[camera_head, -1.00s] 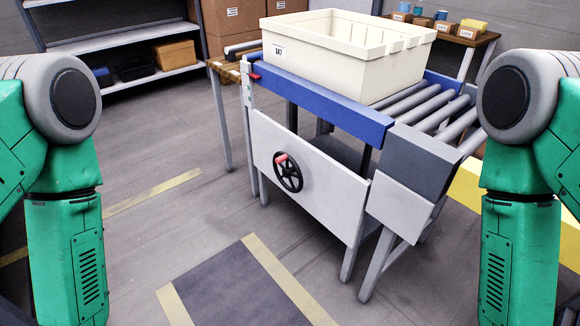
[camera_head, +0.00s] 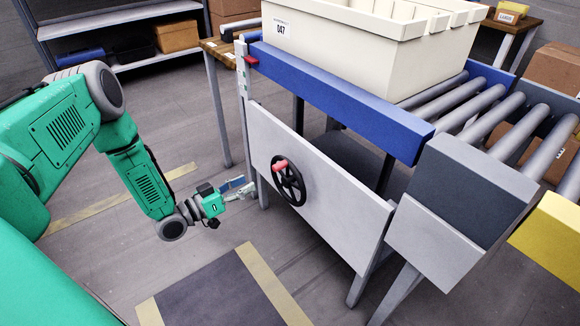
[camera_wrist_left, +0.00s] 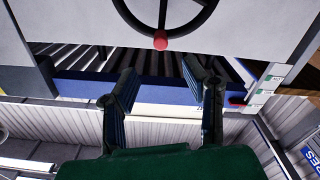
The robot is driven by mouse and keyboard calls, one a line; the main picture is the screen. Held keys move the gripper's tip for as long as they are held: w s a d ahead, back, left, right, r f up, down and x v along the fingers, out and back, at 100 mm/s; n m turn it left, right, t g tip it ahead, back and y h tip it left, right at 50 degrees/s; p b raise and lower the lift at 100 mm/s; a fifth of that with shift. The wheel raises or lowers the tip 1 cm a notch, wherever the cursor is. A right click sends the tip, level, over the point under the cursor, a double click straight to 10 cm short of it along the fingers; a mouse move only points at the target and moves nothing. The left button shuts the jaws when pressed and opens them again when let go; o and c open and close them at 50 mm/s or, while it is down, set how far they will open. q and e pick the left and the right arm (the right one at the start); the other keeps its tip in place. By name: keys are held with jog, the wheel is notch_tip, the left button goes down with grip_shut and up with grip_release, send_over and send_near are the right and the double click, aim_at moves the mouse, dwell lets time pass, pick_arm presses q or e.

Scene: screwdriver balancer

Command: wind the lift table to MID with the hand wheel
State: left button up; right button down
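The black hand wheel (camera_head: 291,187) with its red knob (camera_head: 280,165) is on the white front panel of the lift table (camera_head: 325,210). The knob is at the wheel's upper left. My left gripper (camera_head: 244,188) is left of the wheel, apart from it. In the left wrist view, which looks upside down, my left gripper (camera_wrist_left: 160,76) is open and empty, with the red knob (camera_wrist_left: 160,41) ahead between its fingers. A red pointer (camera_head: 251,60) sits by the scale (camera_head: 243,75) on the table's left post; its marks are too small to read. My right gripper is out of view.
A cream crate (camera_head: 370,45) labelled 047 stands on the table behind a blue rail (camera_head: 340,100). Rollers (camera_head: 490,110) and a yellow block (camera_head: 550,240) are at the right. A dark mat (camera_head: 225,295) with yellow borders lies on open floor in front.

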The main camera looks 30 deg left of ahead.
aim_at(278, 167)
pick_arm(q)
jog(key=b+x, duration=0.1)
jog(key=x, duration=0.5)
jog(key=shift+d, duration=0.2)
jog(key=w, duration=0.1)
jog(key=w+b, duration=0.1)
jog(key=w, duration=0.2)
jog(key=shift+w+d+f+b, duration=0.25)
jog(key=shift+w+d+b, duration=0.05)
jog(key=shift+d+b, duration=0.1)
jog(key=shift+w+d+r, duration=0.2)
jog(key=shift+w+d, duration=0.2)
jog(key=shift+w, duration=0.05)
jog(key=shift+d, duration=0.25)
jog(key=shift+a, duration=0.2)
grip_shut()
jog(key=shift+a, duration=0.1)
